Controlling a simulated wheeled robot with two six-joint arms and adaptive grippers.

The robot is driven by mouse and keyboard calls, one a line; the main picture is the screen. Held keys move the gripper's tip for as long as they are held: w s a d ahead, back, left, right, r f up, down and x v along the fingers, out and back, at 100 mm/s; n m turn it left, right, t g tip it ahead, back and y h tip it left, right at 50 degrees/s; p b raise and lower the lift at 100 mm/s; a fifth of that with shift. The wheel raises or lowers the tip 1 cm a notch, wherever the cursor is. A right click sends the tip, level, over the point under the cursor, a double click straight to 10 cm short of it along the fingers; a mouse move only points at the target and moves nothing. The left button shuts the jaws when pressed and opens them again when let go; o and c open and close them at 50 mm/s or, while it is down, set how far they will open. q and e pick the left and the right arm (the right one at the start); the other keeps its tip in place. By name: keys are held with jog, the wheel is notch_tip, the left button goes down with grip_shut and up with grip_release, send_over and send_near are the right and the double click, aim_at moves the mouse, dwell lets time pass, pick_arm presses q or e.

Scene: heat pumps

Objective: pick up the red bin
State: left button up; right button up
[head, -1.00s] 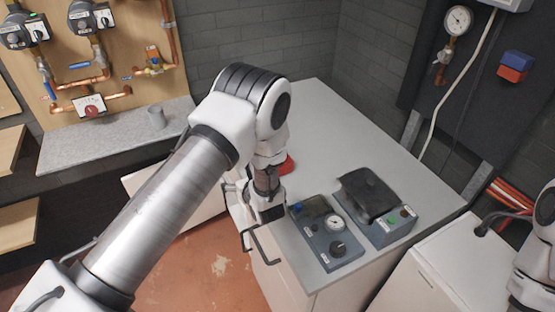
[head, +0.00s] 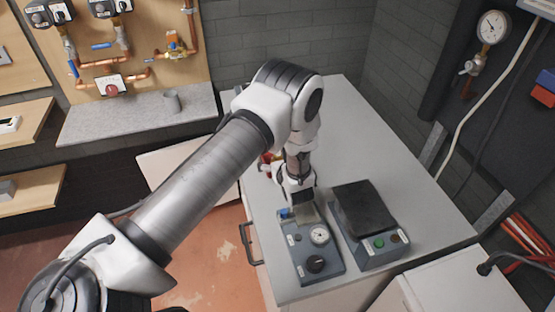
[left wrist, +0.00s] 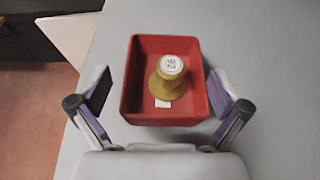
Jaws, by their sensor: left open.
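The red bin (left wrist: 127,98) is an open rectangular tray on the grey worktop, seen from above in the left wrist view. A yellow-brown knob-like piece (left wrist: 160,88) with a white numbered cap stands inside it, beside a small white label. My left gripper (left wrist: 160,82) is open, with one finger on each side of the bin and visible gaps between fingers and walls. In the head view, my left arm hides most of the bin, and only a little red (head: 265,162) shows beside the wrist. My right gripper is not in view.
A grey gauge box (head: 318,262) and a second box with a dark flat top (head: 365,208) stand on the worktop (head: 390,150) close to my left wrist. The worktop behind the arm is clear. A grey shelf with a cup (head: 171,101) is at the back left.

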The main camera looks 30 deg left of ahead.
pick_arm(q)
jog(key=p+x, duration=0.1)
jog(key=x, duration=0.2)
jog(key=shift+w+r, duration=0.15)
jog(key=shift+w, duration=0.05)
jog(key=shift+w+f, duration=0.3)
jog(key=shift+w, duration=0.05)
jog(key=shift+s+a+r, duration=0.1)
jog(key=shift+s, duration=0.05)
jog(key=c, duration=1.2)
jog(key=shift+o, duration=0.2)
